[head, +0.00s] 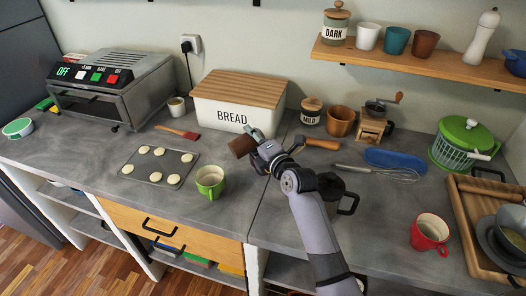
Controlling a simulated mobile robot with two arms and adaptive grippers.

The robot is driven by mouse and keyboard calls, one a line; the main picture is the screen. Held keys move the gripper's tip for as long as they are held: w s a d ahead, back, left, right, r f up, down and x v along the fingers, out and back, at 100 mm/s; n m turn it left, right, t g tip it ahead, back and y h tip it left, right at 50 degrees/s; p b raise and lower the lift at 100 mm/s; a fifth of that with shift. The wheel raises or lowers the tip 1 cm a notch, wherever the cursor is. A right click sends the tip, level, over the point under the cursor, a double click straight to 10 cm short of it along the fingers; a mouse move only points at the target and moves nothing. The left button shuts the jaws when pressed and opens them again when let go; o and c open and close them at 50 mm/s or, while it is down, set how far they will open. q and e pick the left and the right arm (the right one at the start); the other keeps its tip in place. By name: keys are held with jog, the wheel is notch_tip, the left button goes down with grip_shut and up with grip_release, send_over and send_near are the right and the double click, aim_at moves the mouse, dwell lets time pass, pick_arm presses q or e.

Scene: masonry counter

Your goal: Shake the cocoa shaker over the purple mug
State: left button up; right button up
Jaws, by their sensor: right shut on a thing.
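My right gripper (259,147) is shut on a brown cylinder, which looks like the cocoa shaker (240,147). It is tilted on its side and held above the counter, in front of the bread box. A green mug (210,181) stands on the counter below and to the left of it. A red mug (430,232) stands at the front right. I see no purple mug. My left gripper is not in view.
A tray of dough rounds (158,184) lies left of the green mug. The bread box (219,118) stands behind. A dark pot (333,189) is partly hidden by my right arm. A whisk (385,172) and green-lidded spinner (465,134) are to the right.

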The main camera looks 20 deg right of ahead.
jog(key=shift+d+r+m+y+p, duration=0.15)
jog(key=shift+r+m+y+p, duration=0.2)
jog(key=shift+m, duration=0.65)
dwell(2.4)
jog(key=shift+w+d+f+m+b, duration=0.15)
jog(key=shift+f+m+b, duration=0.25)
jog(key=shift+f+m, duration=0.25)
dwell(1.9)
jog(key=shift+d+r+m+y, duration=0.25)
jog(key=shift+m+y, duration=0.1)
jog(key=shift+m, duration=0.4)
dwell(1.3)
